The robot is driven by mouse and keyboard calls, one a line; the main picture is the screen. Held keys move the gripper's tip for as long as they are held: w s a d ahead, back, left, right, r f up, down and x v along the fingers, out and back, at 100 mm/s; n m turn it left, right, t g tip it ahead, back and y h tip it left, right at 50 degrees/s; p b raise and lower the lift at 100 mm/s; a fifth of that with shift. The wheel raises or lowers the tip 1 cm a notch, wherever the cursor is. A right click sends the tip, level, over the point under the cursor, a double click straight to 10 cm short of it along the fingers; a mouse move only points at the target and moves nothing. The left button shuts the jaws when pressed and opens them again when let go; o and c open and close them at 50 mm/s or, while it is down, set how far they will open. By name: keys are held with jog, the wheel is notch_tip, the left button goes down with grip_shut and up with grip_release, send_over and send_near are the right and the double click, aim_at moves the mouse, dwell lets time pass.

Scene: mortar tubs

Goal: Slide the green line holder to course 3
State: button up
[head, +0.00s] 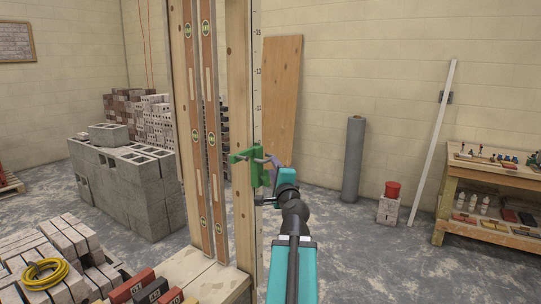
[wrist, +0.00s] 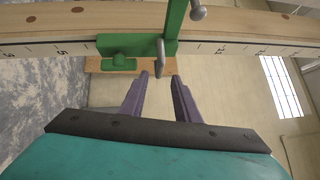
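The green line holder (head: 257,167) is clamped around an upright wooden pole (head: 239,120) that carries a numbered scale strip (head: 257,80). The wrist view shows the holder's green bracket (wrist: 175,25), a green block (wrist: 120,46) lying along the scale, and two grey metal screws or pins. My gripper (head: 271,172) is at the holder, on its right side. In the wrist view its two purple fingers (wrist: 160,77) are apart, with the end of one grey pin (wrist: 160,57) at the gap between their tips. I see no finger closed on it. The scale numbers beside the holder are hard to read.
Two spirit levels (head: 210,130) stand left of the pole. Grey blocks (head: 130,185), bricks (head: 55,255) and a yellow hose coil (head: 45,272) are at the left. A workbench (head: 490,180) stands at the right. The floor (head: 365,255) between pole and bench is mostly clear.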

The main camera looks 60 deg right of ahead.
aim_at(256, 171)
jog(key=shift+p+x, duration=0.65)
jog(key=shift+x, duration=3.15)
jog(key=shift+w+a, duration=0.1)
jog(key=shift+a, duration=0.05)
jog(key=shift+c, duration=0.4)
grip_shut()
